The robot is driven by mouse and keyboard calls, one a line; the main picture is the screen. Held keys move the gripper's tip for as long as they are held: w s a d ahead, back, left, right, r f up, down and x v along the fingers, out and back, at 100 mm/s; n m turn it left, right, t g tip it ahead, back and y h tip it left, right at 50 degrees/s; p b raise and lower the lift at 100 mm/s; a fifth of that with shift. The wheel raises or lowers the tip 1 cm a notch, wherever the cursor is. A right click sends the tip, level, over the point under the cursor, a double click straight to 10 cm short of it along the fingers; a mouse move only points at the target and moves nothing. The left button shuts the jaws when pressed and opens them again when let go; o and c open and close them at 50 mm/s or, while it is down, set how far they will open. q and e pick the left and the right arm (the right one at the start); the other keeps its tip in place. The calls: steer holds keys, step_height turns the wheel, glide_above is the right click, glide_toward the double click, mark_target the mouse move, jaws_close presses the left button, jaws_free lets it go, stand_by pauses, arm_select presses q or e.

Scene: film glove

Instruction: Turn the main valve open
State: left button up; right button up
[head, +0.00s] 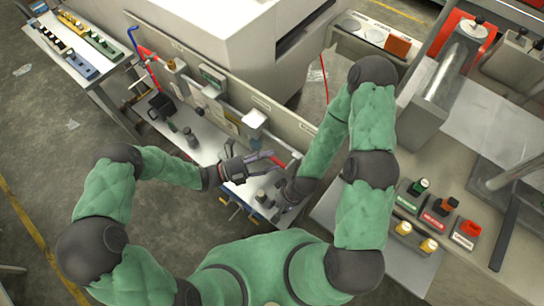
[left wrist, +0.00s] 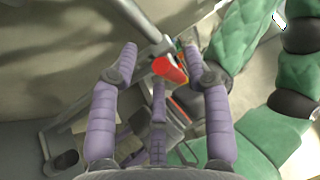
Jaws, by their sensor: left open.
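A red valve handle (head: 277,161) shows at the right end of the pipe run on the bench panel. It also shows in the left wrist view (left wrist: 170,70), beside a grey pipe and between the spread fingertips. My left gripper (head: 256,160) is open, its purple-grey fingers pointing at the handle. I cannot tell whether they touch it. My right gripper (head: 284,196) is low over the right end of the bench, small and dark, and I cannot tell whether it is open. The handle is partly hidden by the left fingers in the head view.
The bench (head: 205,150) has a backing panel with pipes and gauges, and dark knobs on top. A blue and red pipe (head: 150,70) rises at its left. A right-hand table holds labelled button blocks (head: 435,215). A large white machine (head: 235,35) stands behind.

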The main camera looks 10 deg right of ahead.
arm_select(q)
steer(key=a+f, duration=0.1)
steer(key=a, duration=0.9)
steer(key=shift+s+a+f, duration=0.15)
steer(key=shift+a+f, duration=0.05)
steer(key=shift+f, duration=0.2)
steer(key=shift+s+d, duration=0.1)
steer(key=s+a+f+m+g+y, duration=0.2)
steer(key=s+f+m+g+y, duration=0.4)
steer(key=s+f+m+y, duration=0.5)
steer(key=a+f+m+t+y+b, duration=0.1)
steer(key=a+f+m+t+y, duration=0.1)
steer(key=m, duration=0.9)
steer(key=a+f+m+t+y+b, duration=0.1)
steer(key=a+f+m+t+y, duration=0.2)
steer(key=m, duration=0.7)
steer(key=shift+w+a+f+m+t, duration=0.15)
steer(key=shift+a+f+m+t, duration=0.25)
steer(key=shift+a+f, duration=0.35)
